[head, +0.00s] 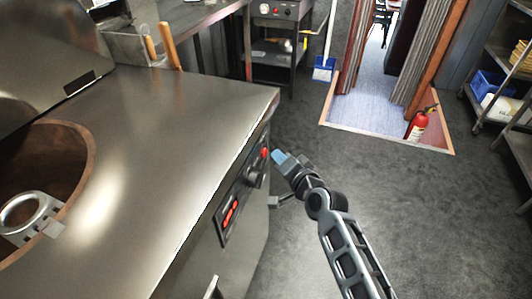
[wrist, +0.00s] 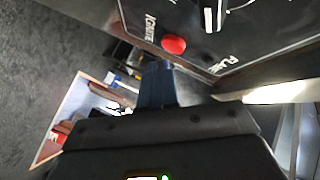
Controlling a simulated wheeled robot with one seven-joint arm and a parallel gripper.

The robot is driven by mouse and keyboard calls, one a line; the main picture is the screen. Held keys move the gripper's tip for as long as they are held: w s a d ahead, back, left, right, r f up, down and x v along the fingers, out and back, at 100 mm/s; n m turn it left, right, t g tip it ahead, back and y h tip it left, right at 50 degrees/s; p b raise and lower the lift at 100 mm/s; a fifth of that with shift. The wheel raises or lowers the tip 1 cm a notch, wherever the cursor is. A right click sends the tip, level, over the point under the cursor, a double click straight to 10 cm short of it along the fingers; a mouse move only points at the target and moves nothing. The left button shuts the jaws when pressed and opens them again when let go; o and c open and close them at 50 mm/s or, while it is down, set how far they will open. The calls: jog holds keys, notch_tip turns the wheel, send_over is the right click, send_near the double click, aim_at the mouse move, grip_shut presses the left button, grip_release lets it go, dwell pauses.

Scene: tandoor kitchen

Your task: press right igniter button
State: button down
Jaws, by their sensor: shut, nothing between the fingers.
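The red round igniter button (head: 265,153) is on the dark control panel (head: 223,238) on the front of the steel tandoor counter. It shows large in the wrist view (wrist: 174,44), beside the lettering "IGNITE". My gripper (head: 279,157) is shut and empty, its blue fingertips just right of the button in the head view. In the wrist view the fingertips (wrist: 157,68) are just below the button in the picture. They look close but apart from it; I cannot tell the exact gap. The button is not hidden.
The tandoor opening (head: 75,145) is in the steel top. A red extinguisher (head: 418,124) stands by the doorway. The dark floor right of the counter is clear.

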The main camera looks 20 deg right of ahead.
jog(key=shift+w+a, duration=0.1)
jog(key=shift+a, duration=0.05)
dwell(0.7)
jog(key=shift+w+a, duration=0.15)
jog(key=shift+a, duration=0.05)
jog(key=shift+w+a+p, duration=0.25)
jog(key=shift+a+p, duration=0.05)
jog(key=shift+a, duration=0.1)
dwell(0.8)
dwell(0.3)
jog(key=shift+s+d+b, duration=0.35)
jog(key=shift+s+d, duration=0.15)
jog(key=shift+d, duration=0.2)
jog(key=shift+s+d+b, duration=0.55)
jog(key=shift+s+d, duration=0.2)
jog(key=shift+d, duration=0.3)
jog(key=shift+s+d+b, duration=0.55)
jog(key=shift+s+d, duration=0.2)
jog(key=shift+d, duration=0.25)
